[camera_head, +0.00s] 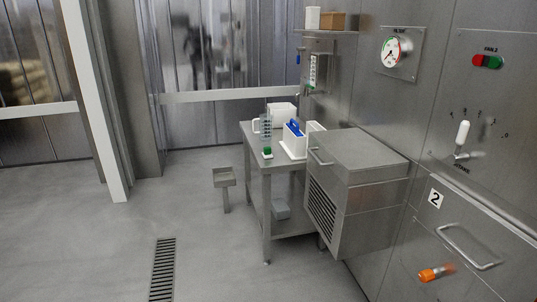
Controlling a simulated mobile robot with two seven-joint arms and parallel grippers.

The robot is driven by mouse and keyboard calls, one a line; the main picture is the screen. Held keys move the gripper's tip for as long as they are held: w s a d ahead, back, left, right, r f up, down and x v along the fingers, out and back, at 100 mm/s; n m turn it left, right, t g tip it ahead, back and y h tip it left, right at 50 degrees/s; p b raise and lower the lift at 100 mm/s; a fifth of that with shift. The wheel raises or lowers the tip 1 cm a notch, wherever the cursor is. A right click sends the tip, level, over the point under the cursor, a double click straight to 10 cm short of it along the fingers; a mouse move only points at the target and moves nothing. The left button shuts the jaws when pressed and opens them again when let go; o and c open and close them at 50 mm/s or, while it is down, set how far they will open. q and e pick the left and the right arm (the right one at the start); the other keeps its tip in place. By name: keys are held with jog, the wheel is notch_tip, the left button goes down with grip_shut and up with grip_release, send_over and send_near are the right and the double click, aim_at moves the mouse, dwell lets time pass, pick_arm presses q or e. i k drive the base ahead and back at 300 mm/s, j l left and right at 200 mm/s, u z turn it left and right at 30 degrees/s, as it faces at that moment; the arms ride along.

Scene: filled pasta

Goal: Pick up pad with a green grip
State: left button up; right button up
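A small item with a green top (267,152) sits at the front left edge of the steel table (254,166). It looks like the pad with the green grip, but it is too small for its exact shape to show. Beside it on the right, a blue-gripped item (294,127) stands in a white holder (293,145). Neither of my grippers is in view, and none of my arms shows.
A steel cabinet (358,160) stands right of the table. A clear jug (266,126) and a white box (284,111) are on the table. A small steel bin on a post (224,177) stands left of it. A drain grate (162,270) lies in the open floor.

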aim_at(267, 153)
jog(key=z, duration=0.4)
jog(key=i+j+z, duration=0.2)
jog(key=z, duration=0.2)
jog(key=i+j+z, duration=0.15)
jog(key=j+z, duration=0.25)
jog(key=i+j+z, duration=0.2)
jog(key=j+z, duration=0.15)
jog(key=j, duration=0.3)
jog(key=i+j+z, duration=0.1)
jog(key=j, duration=0.4)
jog(key=i+j, duration=0.1)
jog(key=j, duration=0.4)
jog(key=i+j+z, duration=0.15)
jog(key=j, duration=0.4)
